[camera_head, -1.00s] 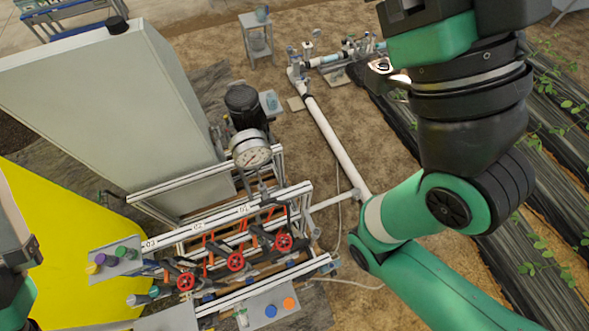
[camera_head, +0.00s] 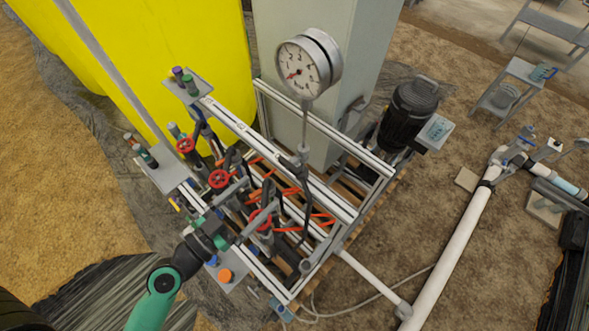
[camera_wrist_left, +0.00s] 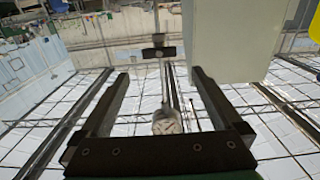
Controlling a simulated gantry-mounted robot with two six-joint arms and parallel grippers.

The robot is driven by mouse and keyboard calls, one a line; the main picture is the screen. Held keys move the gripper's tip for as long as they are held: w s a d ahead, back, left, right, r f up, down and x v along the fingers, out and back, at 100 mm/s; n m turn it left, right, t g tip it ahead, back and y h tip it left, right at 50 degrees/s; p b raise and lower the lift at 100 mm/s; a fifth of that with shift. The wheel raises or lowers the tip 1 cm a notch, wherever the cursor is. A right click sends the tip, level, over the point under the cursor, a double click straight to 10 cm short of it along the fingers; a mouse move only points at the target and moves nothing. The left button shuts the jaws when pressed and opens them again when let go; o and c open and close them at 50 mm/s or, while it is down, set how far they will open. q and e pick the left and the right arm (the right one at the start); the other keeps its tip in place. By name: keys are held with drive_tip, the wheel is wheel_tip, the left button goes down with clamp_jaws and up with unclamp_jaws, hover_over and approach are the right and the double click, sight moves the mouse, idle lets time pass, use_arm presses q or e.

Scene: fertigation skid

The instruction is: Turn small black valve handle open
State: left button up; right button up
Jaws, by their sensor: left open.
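My left gripper (camera_head: 222,232) is low at the front of the valve rack in the head view, among the pipes; its fingertips are hard to make out there. In the left wrist view, the gripper (camera_wrist_left: 158,78) is open, with two dark fingers spread and nothing between them in contact. A small black handle (camera_wrist_left: 158,52), a short crossbar on a grey stem, shows just beyond the fingertips, roughly centred between them. It appears apart from both fingers. I cannot pick this handle out surely in the head view. My right gripper is not in view.
Red handwheels (camera_head: 219,179) line the rack near the gripper. A pressure gauge (camera_head: 303,68) stands above the rack. An orange knob (camera_head: 225,275) is below the gripper. A yellow tank (camera_head: 170,60), grey cabinet (camera_head: 325,90) and black motor (camera_head: 408,115) stand behind.

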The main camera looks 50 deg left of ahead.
sight(287, 167)
use_arm(q)
drive_tip(key=w+p, duration=0.1)
drive_tip(key=w, duration=0.2)
drive_tip(key=w+p, duration=0.2)
drive_tip(key=w, duration=0.2)
drive_tip(key=w+p, duration=0.1)
drive_tip(key=w, duration=0.2)
drive_tip(key=shift+w+a+r+p, duration=0.2)
drive_tip(key=shift+w+a+p, duration=0.1)
drive_tip(key=shift+a+p, duration=0.1)
drive_tip(key=shift+w+f, duration=0.1)
drive_tip(key=shift+w, duration=0.4)
drive_tip(key=c, duration=1.2)
